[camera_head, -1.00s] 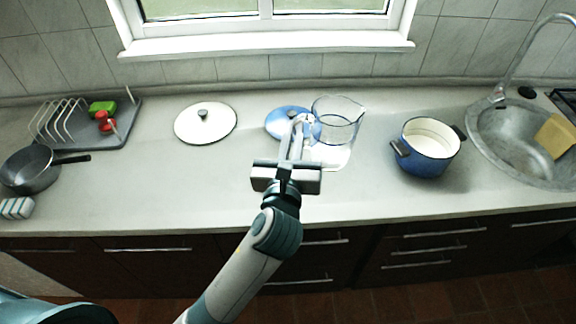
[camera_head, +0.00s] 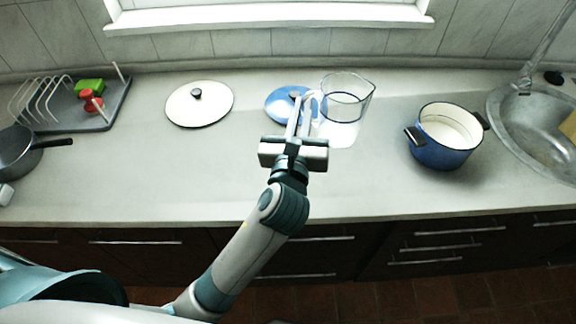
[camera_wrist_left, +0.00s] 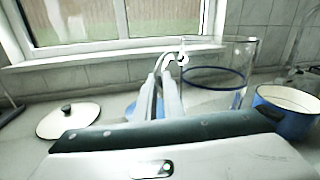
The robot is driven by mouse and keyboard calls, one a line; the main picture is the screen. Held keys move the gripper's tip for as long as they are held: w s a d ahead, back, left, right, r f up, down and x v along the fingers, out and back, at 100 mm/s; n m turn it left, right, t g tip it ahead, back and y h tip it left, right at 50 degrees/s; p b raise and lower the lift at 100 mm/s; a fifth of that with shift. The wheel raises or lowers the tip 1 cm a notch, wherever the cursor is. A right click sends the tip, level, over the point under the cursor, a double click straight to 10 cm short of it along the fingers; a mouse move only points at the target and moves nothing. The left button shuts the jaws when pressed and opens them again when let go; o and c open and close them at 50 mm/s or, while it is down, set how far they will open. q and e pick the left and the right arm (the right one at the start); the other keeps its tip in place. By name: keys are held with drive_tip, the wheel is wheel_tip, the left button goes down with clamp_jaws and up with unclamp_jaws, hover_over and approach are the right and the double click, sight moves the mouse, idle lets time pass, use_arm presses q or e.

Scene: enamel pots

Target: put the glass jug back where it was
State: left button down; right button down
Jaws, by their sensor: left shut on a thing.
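The clear glass jug (camera_head: 346,101), with a dark ring around it, stands upright over the counter right of the blue lid. I cannot tell whether its base touches the counter. My left gripper (camera_head: 304,106) is shut on the jug's handle, on the jug's left side. In the left wrist view the glass jug (camera_wrist_left: 218,82) is just right of the fingertips (camera_wrist_left: 170,82), and its lower part is hidden by the gripper body. My right gripper is not in view.
A blue lid (camera_head: 280,103) lies behind my left fingers, with a white lid (camera_head: 199,105) further left. A blue pot (camera_head: 440,154) stands right of the jug, before the sink (camera_head: 535,125). A grey rack (camera_head: 90,110) and pan (camera_head: 15,155) are at left. The front counter is clear.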

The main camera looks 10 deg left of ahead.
use_arm(q)
drive_tip(key=f+b, duration=0.1)
drive_tip(key=f, duration=0.1)
drive_tip(key=f+b, duration=0.1)
drive_tip(key=shift+w+f+b, duration=0.2)
drive_tip(key=shift+w+b, duration=0.1)
drive_tip(key=shift+b, duration=0.05)
drive_tip(key=shift+a, duration=0.15)
drive_tip(key=s+a+f, duration=0.1)
drive_tip(key=a+f, duration=0.6)
drive_tip(key=a, duration=0.4)
drive_tip(key=shift+s+a+p, duration=0.15)
drive_tip(key=shift+s+p, duration=0.2)
drive_tip(key=shift+s, duration=0.05)
drive_tip(key=shift+f, duration=2)
drive_tip(key=shift+f, duration=0.15)
